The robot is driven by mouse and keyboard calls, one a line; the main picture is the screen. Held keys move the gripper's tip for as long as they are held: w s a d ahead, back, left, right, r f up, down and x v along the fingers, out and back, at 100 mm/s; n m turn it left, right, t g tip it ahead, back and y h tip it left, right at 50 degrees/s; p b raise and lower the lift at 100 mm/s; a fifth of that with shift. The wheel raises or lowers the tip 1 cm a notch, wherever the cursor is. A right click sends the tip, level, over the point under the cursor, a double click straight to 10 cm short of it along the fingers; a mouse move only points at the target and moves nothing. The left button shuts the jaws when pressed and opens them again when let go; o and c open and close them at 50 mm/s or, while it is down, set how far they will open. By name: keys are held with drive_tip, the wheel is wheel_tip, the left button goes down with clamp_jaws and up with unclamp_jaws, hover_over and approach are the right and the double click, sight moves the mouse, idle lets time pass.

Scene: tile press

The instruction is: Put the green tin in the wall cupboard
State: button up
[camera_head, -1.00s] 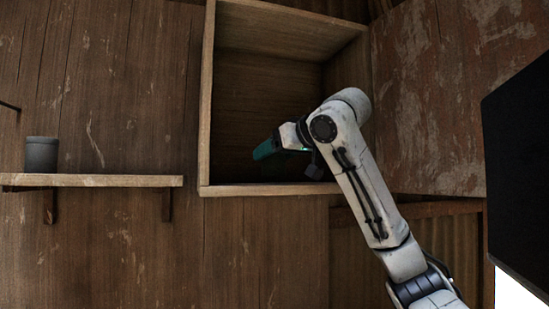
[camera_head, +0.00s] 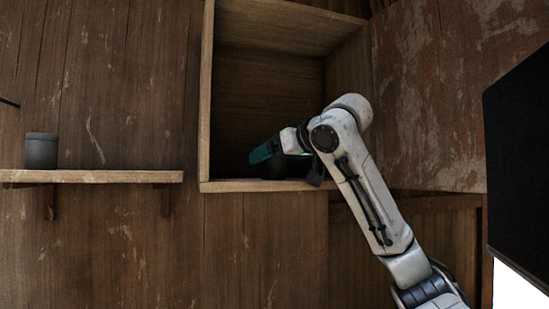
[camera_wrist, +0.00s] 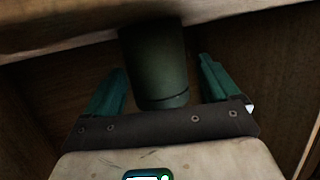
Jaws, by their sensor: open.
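The green tin (camera_wrist: 158,70) is between the two teal fingers of my gripper (camera_wrist: 162,68) in the wrist view, with visible gaps at both sides. The fingers are open. In the head view, my gripper (camera_head: 265,152) is inside the open wall cupboard (camera_head: 262,186), low down near its floor. The tin (camera_head: 277,171) shows there only as a dark shape below the fingers, partly hidden by my gripper. In the wrist view, one end of the tin meets a wooden board at the top of the picture.
The cupboard door (camera_head: 430,100) stands open on the right. A grey tin (camera_head: 41,151) stands on a wall shelf (camera_head: 95,177) at the left. A large black panel (camera_head: 518,170) is at the right edge. The upper part of the cupboard looks empty.

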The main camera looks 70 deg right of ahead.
drive_tip(key=shift+r, duration=0.1)
drive_tip(key=shift+s+r, duration=0.1)
drive_tip(key=b+v, duration=0.2)
drive_tip(key=v, duration=0.9)
drive_tip(key=shift+s+a+r, duration=0.15)
drive_tip(key=shift+s+a, duration=0.1)
drive_tip(key=shift+s, duration=0.05)
